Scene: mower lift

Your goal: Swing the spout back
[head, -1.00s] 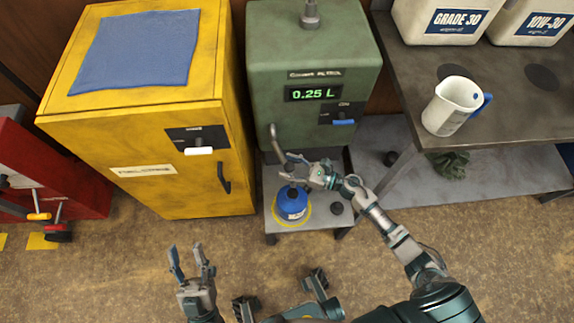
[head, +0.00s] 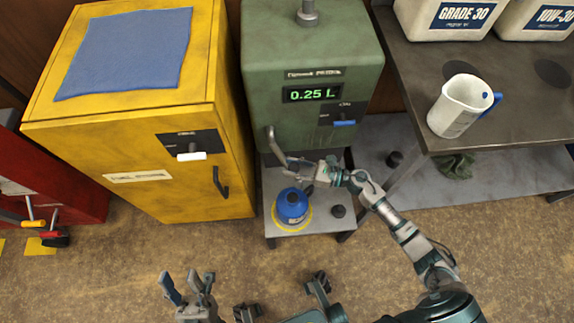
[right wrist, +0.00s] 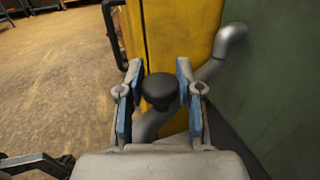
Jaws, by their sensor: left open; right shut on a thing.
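The spout (head: 271,142) is a bent grey pipe on the front left of the green dispenser (head: 272,88), whose display reads 0.25 L. It also shows in the right wrist view (right wrist: 228,45), with a black knob (right wrist: 160,90) on it. My right gripper (head: 292,170) is shut on the spout's knob; in the right wrist view its blue-padded fingers (right wrist: 158,95) flank the knob. The spout's end is largely hidden by this gripper. A blue canister (head: 293,209) stands below on the small stand. My left gripper (head: 186,290) is open and empty, low over the floor.
A yellow cabinet (head: 200,120) stands close left of the dispenser. A workbench (head: 420,70) at right holds a white jug (head: 455,108) and oil containers. The front floor is open.

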